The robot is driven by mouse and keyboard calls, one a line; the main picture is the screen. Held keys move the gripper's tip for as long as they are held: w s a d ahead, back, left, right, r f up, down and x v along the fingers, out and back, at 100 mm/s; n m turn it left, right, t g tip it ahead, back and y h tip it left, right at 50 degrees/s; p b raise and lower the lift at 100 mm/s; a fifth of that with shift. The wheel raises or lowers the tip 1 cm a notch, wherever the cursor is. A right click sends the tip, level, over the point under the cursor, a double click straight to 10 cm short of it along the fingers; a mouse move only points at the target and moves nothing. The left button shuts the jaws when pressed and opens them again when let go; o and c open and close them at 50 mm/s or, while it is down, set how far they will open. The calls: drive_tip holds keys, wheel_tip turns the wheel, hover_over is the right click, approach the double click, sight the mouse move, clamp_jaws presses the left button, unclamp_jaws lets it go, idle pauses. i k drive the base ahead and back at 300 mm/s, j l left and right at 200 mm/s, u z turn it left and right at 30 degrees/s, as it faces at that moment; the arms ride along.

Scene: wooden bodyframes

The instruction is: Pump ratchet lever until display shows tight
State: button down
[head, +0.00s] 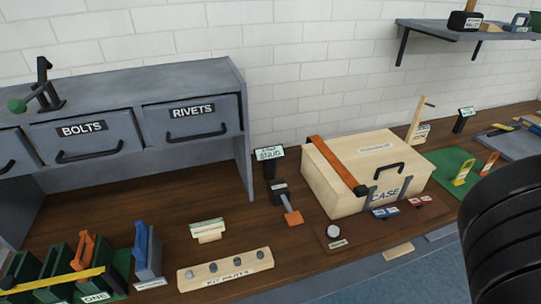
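The ratchet (279,188) is a small dark block on the wooden bench, left of the case. Its lever (291,215) has an orange end and points down toward the bench front. A small display (270,154) on a dark post stands behind it and appears to read "SNUG"; its smaller top line is unclear. An orange strap (335,165) runs over the pale wooden case (358,163). Whether the strap joins the ratchet is hard to see. My gripper is not in view; a black ribbed part of my arm fills the right edge.
A grey drawer cabinet (130,105) stands back left. A knob board (225,273) and a small sign (208,229) lie left of the lever. A brown panel (372,236) with a round knob (335,232) and clips lies before the case. A wall shelf (430,28) hangs upper right.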

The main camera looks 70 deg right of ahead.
sight(289, 208)
drive_tip(key=k+j+z, duration=0.15)
drive_tip(key=z, duration=1.45)
